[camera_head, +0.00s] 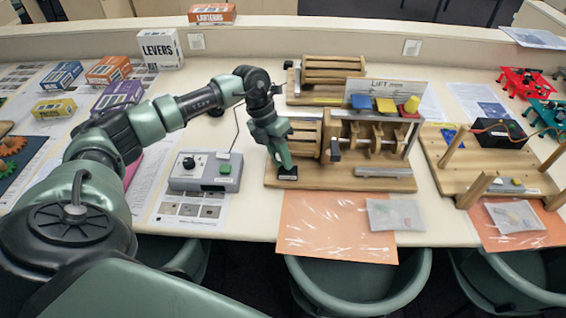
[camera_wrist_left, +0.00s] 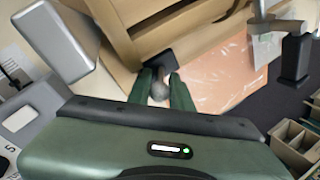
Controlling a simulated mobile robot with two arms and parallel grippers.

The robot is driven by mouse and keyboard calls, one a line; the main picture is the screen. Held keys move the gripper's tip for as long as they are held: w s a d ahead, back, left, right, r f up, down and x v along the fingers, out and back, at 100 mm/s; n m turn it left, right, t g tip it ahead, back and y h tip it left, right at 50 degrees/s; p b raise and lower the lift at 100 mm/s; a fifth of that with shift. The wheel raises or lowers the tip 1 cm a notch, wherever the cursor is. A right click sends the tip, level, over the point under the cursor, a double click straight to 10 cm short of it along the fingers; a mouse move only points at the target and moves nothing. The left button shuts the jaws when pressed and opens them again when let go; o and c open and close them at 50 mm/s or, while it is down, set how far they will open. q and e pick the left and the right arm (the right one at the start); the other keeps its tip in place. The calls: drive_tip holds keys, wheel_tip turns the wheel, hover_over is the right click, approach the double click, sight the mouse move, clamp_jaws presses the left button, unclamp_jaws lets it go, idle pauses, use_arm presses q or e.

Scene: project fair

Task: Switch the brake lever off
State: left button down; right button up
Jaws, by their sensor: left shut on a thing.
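The wooden lift model (camera_head: 345,183), with cams, a drum and a "LIFT" card, stands on the table right of centre. My left gripper (camera_head: 285,160) reaches down to the front left corner of its base. There, in the left wrist view, my left fingers (camera_wrist_left: 160,90) are shut around a small grey rounded knob, which I take to be the brake lever (camera_wrist_left: 158,91). A dark block (camera_head: 287,174) sits at the fingertips. The fingers hide most of the lever, so its exact position is unclear. My right gripper is in neither view.
A grey control box (camera_head: 205,171) with a black knob and green button stands left of my gripper. A crank with a black handle (camera_wrist_left: 296,55) sticks out at the model's front. Orange sheets (camera_head: 335,228) lie in front. Boxed kits (camera_head: 160,48) stand at the back left.

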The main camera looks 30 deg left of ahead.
use_arm(q)
drive_tip(key=shift+f, duration=0.2)
drive_tip(key=shift+r, duration=0.15)
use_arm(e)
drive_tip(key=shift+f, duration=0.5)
use_arm(q)
drive_tip(key=c, duration=1.6)
unclamp_jaws()
